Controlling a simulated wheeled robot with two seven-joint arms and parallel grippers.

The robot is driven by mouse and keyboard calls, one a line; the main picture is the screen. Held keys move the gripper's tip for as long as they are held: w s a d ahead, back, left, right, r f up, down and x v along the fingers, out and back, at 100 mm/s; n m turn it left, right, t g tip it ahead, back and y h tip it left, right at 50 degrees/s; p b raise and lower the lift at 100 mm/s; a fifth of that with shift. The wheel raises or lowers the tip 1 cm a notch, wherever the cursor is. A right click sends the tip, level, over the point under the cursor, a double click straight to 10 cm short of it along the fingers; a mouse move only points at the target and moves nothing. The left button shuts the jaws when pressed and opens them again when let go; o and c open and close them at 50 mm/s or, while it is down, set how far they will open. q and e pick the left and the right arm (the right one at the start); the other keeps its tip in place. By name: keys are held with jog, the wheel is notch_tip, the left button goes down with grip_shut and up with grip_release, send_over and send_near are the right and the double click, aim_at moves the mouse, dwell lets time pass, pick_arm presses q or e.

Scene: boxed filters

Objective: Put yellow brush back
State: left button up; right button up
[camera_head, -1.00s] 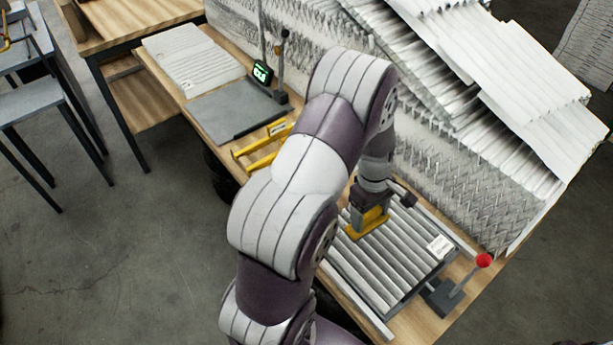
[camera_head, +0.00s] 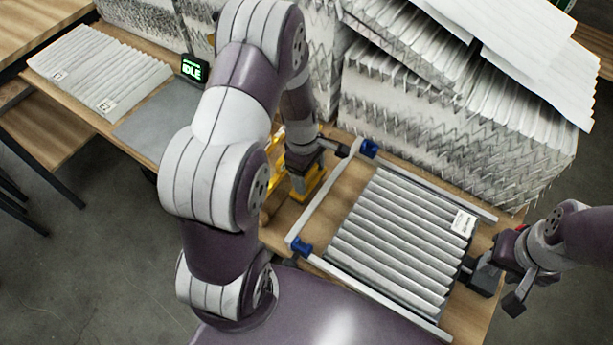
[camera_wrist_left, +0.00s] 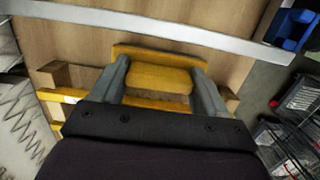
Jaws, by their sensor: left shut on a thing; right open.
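The yellow brush (camera_head: 313,186) is in my left gripper (camera_head: 302,172), low over the wooden table, left of the grey rail. In the left wrist view my left gripper (camera_wrist_left: 160,90) is shut on the brush (camera_wrist_left: 158,76), one finger on each side. A yellow stand (camera_head: 272,196) is just left of the brush, partly hidden by my left arm; yellow parts also show in the left wrist view (camera_wrist_left: 60,96). I cannot tell whether the brush touches the stand or table. My right gripper (camera_head: 499,288) is open at the right edge of the pleated filter (camera_head: 395,240).
Grey rails with blue clamps (camera_head: 300,246) frame the filter. Tall stacks of filters (camera_head: 450,130) stand behind.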

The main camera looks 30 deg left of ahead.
aim_at(306, 180)
pick_arm(q)
jog(key=f, duration=0.1)
jog(key=a+f, duration=0.1)
jog(key=f, duration=0.1)
jog(key=shift+a+f, duration=0.1)
jog(key=shift+f, duration=0.05)
jog(key=shift+d, duration=0.35)
jog(key=shift+f, duration=0.1)
jog(key=o, duration=0.9)
jog(key=shift+o, duration=0.2)
jog(key=shift+a, duration=0.2)
jog(key=shift+d, duration=0.1)
